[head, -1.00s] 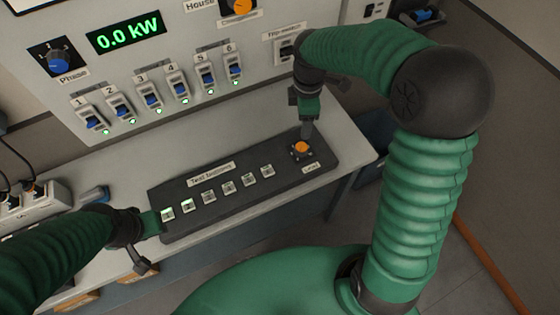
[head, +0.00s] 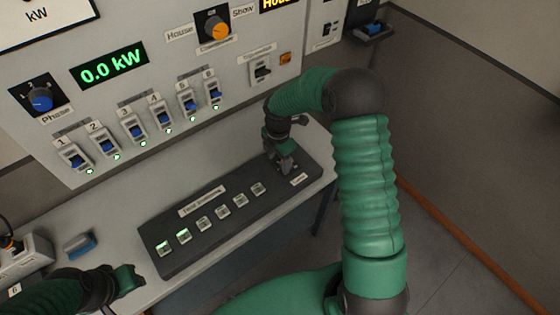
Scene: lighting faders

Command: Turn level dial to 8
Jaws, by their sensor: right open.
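The level dial, orange in the earlier head view, is hidden now behind my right gripper (head: 285,168) at the right end of the dark test-buttons panel (head: 215,238). Its small white label (head: 298,179) shows just beside the fingers. My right gripper is open and points down over the dial's place. I cannot tell whether the fingers touch the dial, or what its setting is. My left gripper (head: 133,279) is at the lower left, near the panel's left end. Its fingers do not show clearly enough to judge.
The panel carries a row of small square buttons (head: 222,212); the leftmost two are lit green. Behind stands a wall console with several blue switches (head: 134,129), a phase knob (head: 41,100), an orange-faced house knob (head: 216,29) and a 0.0 kW display (head: 108,67).

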